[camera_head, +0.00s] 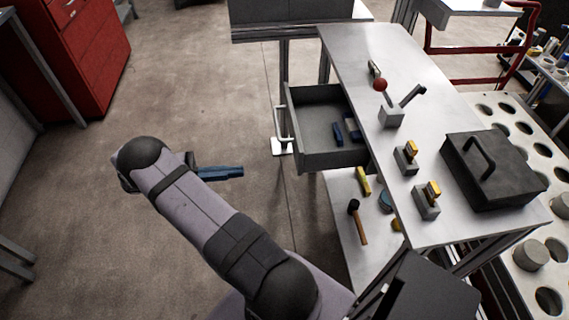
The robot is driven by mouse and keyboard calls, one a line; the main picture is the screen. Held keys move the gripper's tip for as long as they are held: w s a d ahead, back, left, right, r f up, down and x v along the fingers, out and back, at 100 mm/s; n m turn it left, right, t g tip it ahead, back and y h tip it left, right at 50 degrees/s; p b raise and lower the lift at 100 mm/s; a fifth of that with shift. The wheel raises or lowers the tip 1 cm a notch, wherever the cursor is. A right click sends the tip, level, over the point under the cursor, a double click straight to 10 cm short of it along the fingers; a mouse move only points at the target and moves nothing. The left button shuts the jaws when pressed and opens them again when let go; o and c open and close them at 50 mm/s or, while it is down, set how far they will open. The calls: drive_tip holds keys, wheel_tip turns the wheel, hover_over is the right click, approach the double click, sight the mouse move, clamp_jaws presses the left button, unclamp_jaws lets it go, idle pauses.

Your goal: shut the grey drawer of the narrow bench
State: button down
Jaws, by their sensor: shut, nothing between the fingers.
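The grey drawer (321,161) of the narrow bench (352,52) is pulled out to the left, with its inside open to view. A light handle (283,124) is on its left front. Small blue items (338,134) lie inside at the right end. My gripper (240,172) is to the left of the drawer front, apart from it, with its blue fingers pointing right. It is shut and empty. The upper part of my arm hides some floor below the gripper.
The bench top carries a red-knobbed lever box (391,116), two yellow-topped clamps (407,158) and a dark lidded box (491,168). A lower shelf (345,245) holds a hammer (357,222). Open floor lies left of the drawer; a red cabinet (88,50) stands upper left.

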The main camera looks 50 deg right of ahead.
sight(353, 157)
drive_tip(key=shift+n+g, duration=0.3)
drive_tip(key=shift+g, duration=0.2)
drive_tip(key=p+x, duration=0.1)
drive_tip(key=x, duration=0.3)
drive_tip(key=r+p+x, duration=0.1)
drive_tip(key=x, duration=0.3)
drive_tip(key=r+p+x, duration=0.1)
drive_tip(key=p+x, duration=0.1)
drive_tip(key=x, duration=0.2)
drive_tip(key=shift+s+a, duration=0.1)
drive_tip(key=shift+s, duration=0.35)
drive_tip(key=shift+x, duration=0.85)
drive_tip(key=shift+f, duration=0.15)
drive_tip(key=shift+p, duration=0.3)
drive_tip(key=p+x, duration=0.1)
drive_tip(key=x, duration=1.7)
drive_tip(key=shift+s, duration=0.1)
